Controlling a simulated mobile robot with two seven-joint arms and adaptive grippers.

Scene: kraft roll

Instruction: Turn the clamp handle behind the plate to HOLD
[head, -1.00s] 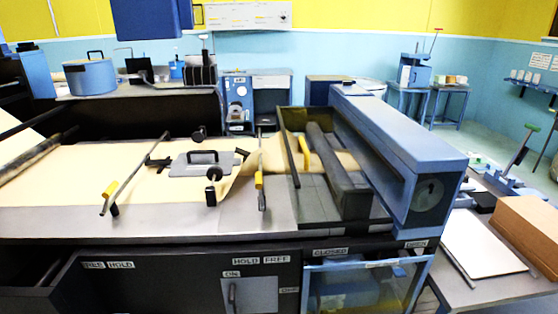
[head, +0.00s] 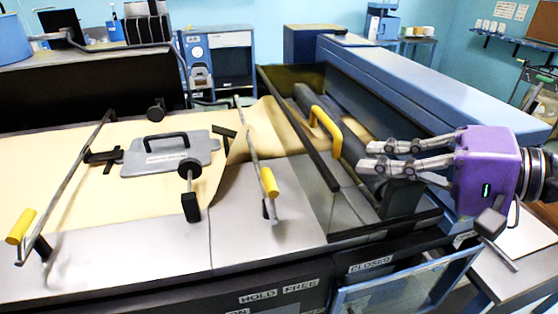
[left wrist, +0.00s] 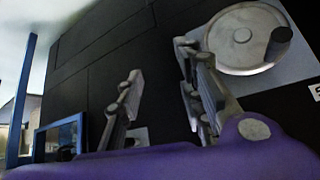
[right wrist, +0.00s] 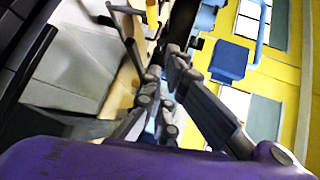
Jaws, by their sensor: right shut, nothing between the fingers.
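The grey plate (head: 205,152) with its black handle lies flat on the cream paper sheet. A black knob (head: 155,110) stands just behind it, and another (head: 189,170) stands at its front right. Long bars with yellow grips lie left (head: 20,226) and right (head: 269,182) of the plate. I cannot tell which part is the clamp handle. My right gripper (head: 369,157) is shut and empty above the roll trough, well right of the plate; it also shows in the right wrist view (right wrist: 162,75). My left gripper (left wrist: 158,62) is open and empty before a dark panel with a round disc.
A yellow arched handle (head: 328,130) stands on the trough, between the plate and my right gripper. HOLD and FREE labels (head: 277,292) are on the front panel. The long blue housing (head: 400,85) runs behind my right gripper.

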